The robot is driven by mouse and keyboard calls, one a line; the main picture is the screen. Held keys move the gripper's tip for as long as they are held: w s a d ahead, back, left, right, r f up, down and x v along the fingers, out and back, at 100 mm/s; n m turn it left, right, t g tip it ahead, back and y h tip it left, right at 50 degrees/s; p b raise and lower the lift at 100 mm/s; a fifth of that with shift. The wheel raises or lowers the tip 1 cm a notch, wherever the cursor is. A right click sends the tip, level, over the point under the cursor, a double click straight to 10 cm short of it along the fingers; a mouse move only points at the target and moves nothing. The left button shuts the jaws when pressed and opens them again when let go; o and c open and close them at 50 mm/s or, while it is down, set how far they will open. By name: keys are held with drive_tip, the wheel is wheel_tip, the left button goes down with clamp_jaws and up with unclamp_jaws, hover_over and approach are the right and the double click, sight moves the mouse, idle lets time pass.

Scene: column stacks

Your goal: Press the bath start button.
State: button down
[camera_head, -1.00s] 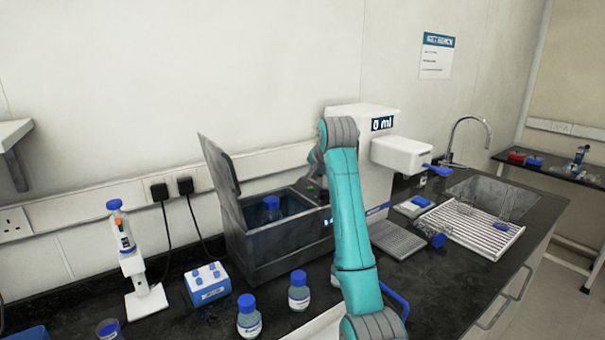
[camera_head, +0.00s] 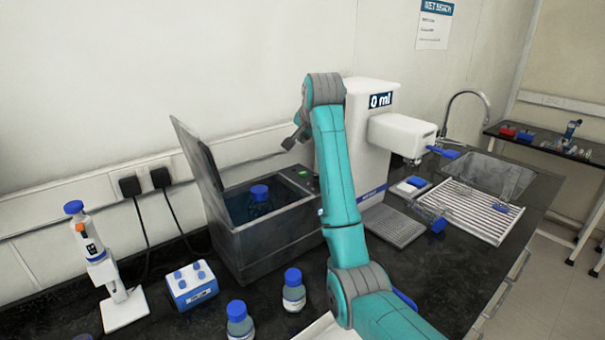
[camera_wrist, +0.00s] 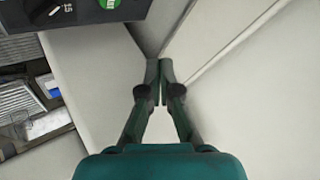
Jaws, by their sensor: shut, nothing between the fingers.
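The water bath (camera_head: 265,238) is a dark grey box with its lid (camera_head: 197,165) raised, and a blue-capped bottle (camera_head: 260,204) stands inside. A bright green button (camera_head: 303,173) shows on its top panel at the back right. In the wrist view, a round green button (camera_wrist: 109,3) with white marks is cut by the top edge, on a dark panel (camera_wrist: 75,13). My gripper (camera_head: 289,144) is above and slightly left of the button, apart from it. Its fingertips (camera_wrist: 160,66) are together and empty in the wrist view.
A white dispenser (camera_head: 372,135) reading "0 ml" stands right of the bath, close to my arm. Blue-capped bottles (camera_head: 293,293) and a blue rack (camera_head: 192,287) stand in front. A pipette on a stand (camera_head: 107,270) is at left. The wall is close behind.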

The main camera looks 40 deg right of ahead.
sight(303, 174)
drive_tip(key=shift+f, duration=3.9)
drive_tip(key=shift+f, duration=0.2)
drive_tip(key=shift+f, duration=0.25)
drive_tip(key=shift+f, duration=0.45)
drive_tip(key=shift+r, duration=0.9)
drive_tip(key=shift+r, duration=0.15)
drive_tip(key=shift+r, duration=2.35)
